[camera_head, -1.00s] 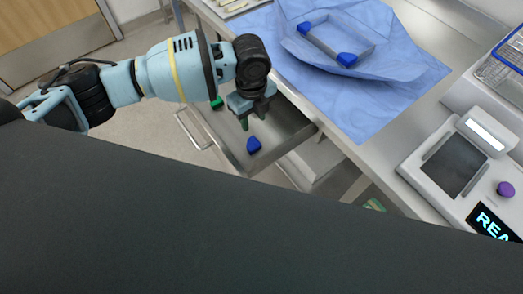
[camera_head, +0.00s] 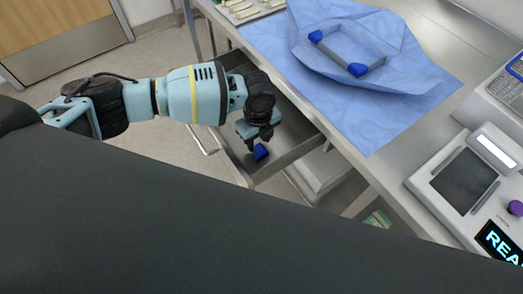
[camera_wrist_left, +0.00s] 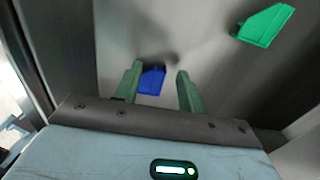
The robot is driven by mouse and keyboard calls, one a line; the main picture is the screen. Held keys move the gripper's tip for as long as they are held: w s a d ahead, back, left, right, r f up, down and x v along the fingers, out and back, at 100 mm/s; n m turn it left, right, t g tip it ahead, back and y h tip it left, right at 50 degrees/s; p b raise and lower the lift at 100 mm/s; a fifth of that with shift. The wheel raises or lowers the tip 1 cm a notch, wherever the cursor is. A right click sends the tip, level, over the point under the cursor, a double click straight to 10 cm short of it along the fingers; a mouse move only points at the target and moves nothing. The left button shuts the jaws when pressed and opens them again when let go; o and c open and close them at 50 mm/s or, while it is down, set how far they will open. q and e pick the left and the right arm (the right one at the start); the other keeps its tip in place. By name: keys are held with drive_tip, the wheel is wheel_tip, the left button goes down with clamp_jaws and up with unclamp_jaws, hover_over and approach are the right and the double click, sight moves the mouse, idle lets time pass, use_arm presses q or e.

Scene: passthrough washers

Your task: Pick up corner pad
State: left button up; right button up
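A blue corner pad (camera_head: 261,152) lies in the open metal drawer (camera_head: 285,155) below the table. In the left wrist view the blue pad (camera_wrist_left: 152,80) lies on the drawer floor, between and just beyond the green fingertips, nearer the left finger. My left gripper (camera_wrist_left: 158,80) is open over it; contact cannot be told. In the head view my left gripper (camera_head: 258,140) reaches down into the drawer and partly covers the pad. A green corner pad (camera_wrist_left: 265,24) lies in the drawer at the upper right of the wrist view. My right gripper is out of view.
The drawer's side walls stand close around my left gripper. Above, a blue wrap (camera_head: 410,85) on the steel table holds a tray frame (camera_head: 345,50) with two blue corners. A tray of parts sits at the back.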

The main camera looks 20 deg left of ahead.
sight(259, 144)
use_arm(q)
drive_tip(key=shift+f, duration=0.35)
drive_tip(key=shift+c, duration=0.3)
clamp_jaws()
drive_tip(key=shift+r, duration=0.1)
drive_tip(key=s+a+r+n, duration=0.1)
drive_tip(key=a+r+n, duration=0.2)
drive_tip(key=r+n, duration=0.8)
drive_tip(key=s+a+r+n, duration=0.1)
drive_tip(key=a+r+n, duration=0.3)
drive_tip(key=r+n, duration=0.6)
drive_tip(key=n, duration=0.4)
drive_tip(key=shift+s+r+p, duration=0.3)
drive_tip(key=shift+r+p, duration=0.05)
